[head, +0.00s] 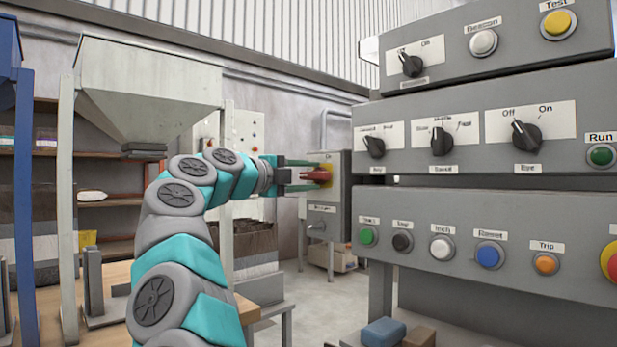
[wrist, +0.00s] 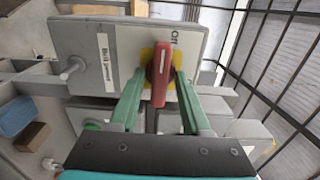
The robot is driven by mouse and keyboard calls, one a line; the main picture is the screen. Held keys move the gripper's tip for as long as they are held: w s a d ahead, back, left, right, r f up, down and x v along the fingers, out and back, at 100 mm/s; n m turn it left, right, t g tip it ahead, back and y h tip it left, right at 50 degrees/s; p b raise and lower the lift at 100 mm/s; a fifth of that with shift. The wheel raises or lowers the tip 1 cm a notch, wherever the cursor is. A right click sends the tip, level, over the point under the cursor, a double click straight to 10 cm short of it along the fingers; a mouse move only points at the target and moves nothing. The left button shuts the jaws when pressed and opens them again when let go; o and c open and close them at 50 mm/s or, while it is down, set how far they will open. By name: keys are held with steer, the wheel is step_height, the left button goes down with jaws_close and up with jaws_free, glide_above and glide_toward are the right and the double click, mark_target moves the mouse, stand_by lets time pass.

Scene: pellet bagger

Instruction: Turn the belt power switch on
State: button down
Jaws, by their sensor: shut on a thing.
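A red switch handle (head: 318,175) sits on a yellow plate (head: 327,160) on the front of a grey box (head: 344,190), left of the large panels. The handle also shows in the wrist view (wrist: 161,78), with its yellow plate (wrist: 148,58) behind it. My gripper (head: 304,175) reaches the box from the left, its green fingers on either side of the handle. In the wrist view my gripper (wrist: 160,88) is shut on the red handle, which lies nearly upright in the picture. The writing beside the plate is only partly readable.
A grey lever (head: 317,227) sticks out below the handle. Panels with black knobs (head: 526,136) and coloured buttons (head: 489,255) fill the right. A hopper (head: 150,90) stands at left. Blue and brown blocks (head: 384,331) lie at the bottom. The floor (head: 320,300) between is clear.

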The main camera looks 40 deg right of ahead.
steer(key=shift+m, duration=0.3)
steer(key=m, duration=0.8)
steer(key=shift+m, duration=0.3)
steer(key=m, duration=0.5)
steer(key=shift+m, duration=2)
steer(key=c, duration=0.7)
jaws_free()
